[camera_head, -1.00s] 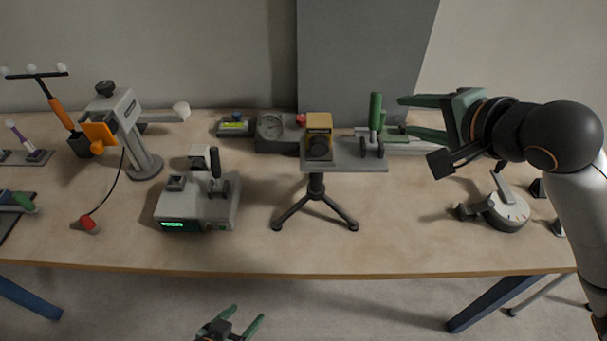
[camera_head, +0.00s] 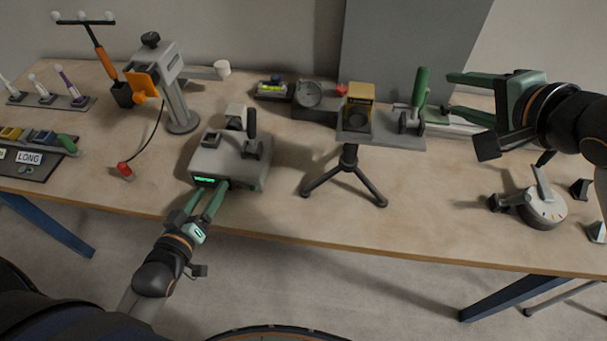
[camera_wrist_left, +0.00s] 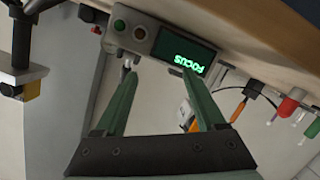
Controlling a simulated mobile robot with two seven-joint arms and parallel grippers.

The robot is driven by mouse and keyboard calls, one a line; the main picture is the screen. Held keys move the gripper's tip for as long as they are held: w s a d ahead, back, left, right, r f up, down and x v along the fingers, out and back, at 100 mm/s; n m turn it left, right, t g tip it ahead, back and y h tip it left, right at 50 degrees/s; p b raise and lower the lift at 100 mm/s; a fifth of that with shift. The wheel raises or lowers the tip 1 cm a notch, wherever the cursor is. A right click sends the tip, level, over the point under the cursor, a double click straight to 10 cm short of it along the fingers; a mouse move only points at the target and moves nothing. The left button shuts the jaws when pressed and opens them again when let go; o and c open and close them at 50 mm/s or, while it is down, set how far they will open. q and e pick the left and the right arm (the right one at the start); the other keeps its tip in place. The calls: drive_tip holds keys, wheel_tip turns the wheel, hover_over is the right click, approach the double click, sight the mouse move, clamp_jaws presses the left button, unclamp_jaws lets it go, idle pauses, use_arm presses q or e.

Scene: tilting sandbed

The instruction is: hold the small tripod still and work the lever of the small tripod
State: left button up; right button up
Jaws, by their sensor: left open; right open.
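The small tripod (camera_head: 349,164) stands upright on the bench with its legs spread. Its grey top plate (camera_head: 383,138) carries a yellow and black block (camera_head: 358,108) and, at the right end, a lever with a green handle (camera_head: 421,88) standing up. My right gripper (camera_head: 446,93) is open, to the right of the green handle and apart from it. My left gripper (camera_head: 206,190) is open and empty at the bench's front edge, left of the tripod. It is by the front of a grey box with a green display, and its fingers (camera_wrist_left: 164,88) show in the left wrist view.
The grey box (camera_head: 230,165) with its black lever stands left of the tripod; its display (camera_wrist_left: 183,50) reads FOCUS. A gauge (camera_head: 311,97) sits behind. A round dial device (camera_head: 544,208) stands at the right. Bench top between the tripod and dial is clear.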

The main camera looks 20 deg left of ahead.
use_arm(q)
drive_tip(key=w+d+r+m+t+h, duration=0.1)
drive_tip(key=w+d+r+m+h, duration=0.1)
drive_tip(key=w+d+m+h, duration=0.3)
drive_tip(key=w+d+r+m+t+h, duration=0.1)
drive_tip(key=w+d+r+m+h, duration=0.15)
drive_tip(key=d, duration=0.35)
drive_tip(key=m+g+h, duration=0.3)
drive_tip(key=m+h, duration=0.2)
drive_tip(key=m, duration=0.2)
approach(346, 152)
drive_tip(key=shift+n, duration=0.25)
drive_tip(key=x, duration=1.1)
drive_tip(key=shift+w+d, duration=0.1)
drive_tip(key=shift+w, duration=0.05)
clamp_jaws()
